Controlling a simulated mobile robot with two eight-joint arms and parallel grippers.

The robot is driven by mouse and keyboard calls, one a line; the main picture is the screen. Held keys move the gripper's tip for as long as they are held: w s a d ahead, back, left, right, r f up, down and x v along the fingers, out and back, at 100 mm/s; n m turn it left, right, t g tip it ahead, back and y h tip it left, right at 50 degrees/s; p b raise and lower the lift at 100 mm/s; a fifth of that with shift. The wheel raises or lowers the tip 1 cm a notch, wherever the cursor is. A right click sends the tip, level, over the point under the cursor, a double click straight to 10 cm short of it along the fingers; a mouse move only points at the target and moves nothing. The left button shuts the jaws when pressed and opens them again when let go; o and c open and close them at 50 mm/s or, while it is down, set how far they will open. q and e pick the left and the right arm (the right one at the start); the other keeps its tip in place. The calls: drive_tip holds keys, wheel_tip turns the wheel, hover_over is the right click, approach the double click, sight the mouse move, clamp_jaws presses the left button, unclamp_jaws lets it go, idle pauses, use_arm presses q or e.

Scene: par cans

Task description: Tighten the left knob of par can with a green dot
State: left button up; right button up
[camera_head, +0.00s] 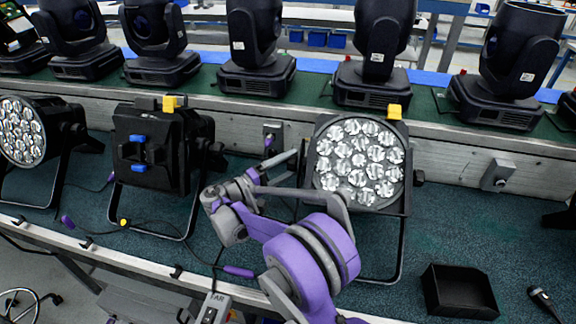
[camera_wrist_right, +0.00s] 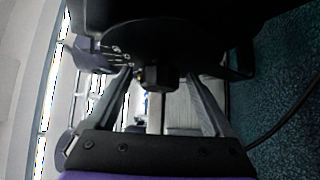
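A black par can (camera_head: 360,165) with a lit-looking face of round lenses stands on a U-shaped bracket right of centre. I see no green dot on it. My right gripper (camera_head: 297,163) reaches its left side in the head view. In the right wrist view the gripper (camera_wrist_right: 162,78) has its two fingers spread, with a small dark knob (camera_wrist_right: 157,77) between them under the black housing. Gaps show on both sides of the knob, so the fingers do not appear to grip it. My left gripper is not in view.
More par cans stand to the left, one turned away (camera_head: 152,165) and one facing forward (camera_head: 20,130). A black open box (camera_head: 459,291) lies at the front right of the table. Several moving-head lights line the back shelf. Cables lie on the left.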

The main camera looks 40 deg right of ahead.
drive_tip(key=a, duration=1)
drive_tip(key=shift+w+a+f, duration=0.35)
drive_tip(key=shift+a, duration=0.05)
